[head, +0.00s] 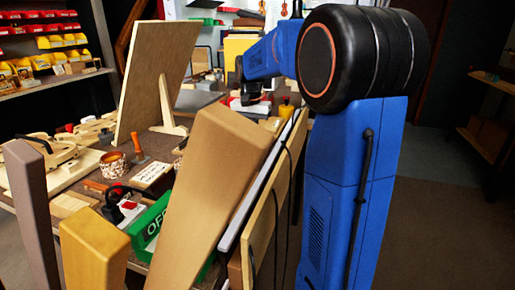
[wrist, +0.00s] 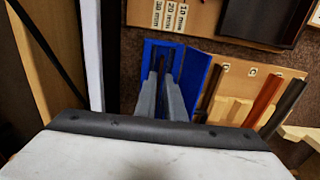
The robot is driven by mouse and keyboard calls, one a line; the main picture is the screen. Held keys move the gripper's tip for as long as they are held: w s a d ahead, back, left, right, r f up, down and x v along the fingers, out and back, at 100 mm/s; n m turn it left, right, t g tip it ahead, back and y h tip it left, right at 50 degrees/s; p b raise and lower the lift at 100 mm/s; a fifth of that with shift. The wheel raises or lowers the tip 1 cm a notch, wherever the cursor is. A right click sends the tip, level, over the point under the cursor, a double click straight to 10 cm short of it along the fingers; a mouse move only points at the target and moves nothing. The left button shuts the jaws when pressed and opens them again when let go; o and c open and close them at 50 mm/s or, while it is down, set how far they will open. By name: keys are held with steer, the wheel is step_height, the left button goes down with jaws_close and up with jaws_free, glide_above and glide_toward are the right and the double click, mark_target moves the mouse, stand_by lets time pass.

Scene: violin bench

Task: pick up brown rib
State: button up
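In the wrist view, a reddish-brown strip (wrist: 263,102) that looks like the brown rib leans on a tan board, right of my gripper. A darker strip (wrist: 284,107) lies beside it, and another dark strip (wrist: 210,88) lies nearer the blue holder. My gripper (wrist: 160,77) points into the blue holder (wrist: 200,65), its two grey fingers close together. A narrow dark gap shows between them; I cannot tell whether a thin strip stands in it. The reddish-brown strip is apart from the fingers. In the head view, my fingertips and the strips cannot be made out.
A label board (wrist: 170,15) and a dark tray (wrist: 262,20) lie behind the holder. Tall boards (wrist: 45,60) stand close on the left. In the head view, a leaning panel (head: 155,75), a green box (head: 150,225) and large upright wooden blocks (head: 212,190) crowd the bench.

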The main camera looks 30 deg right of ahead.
steer(key=shift+f, duration=1.25)
jaws_close()
steer(key=shift+r, duration=0.1)
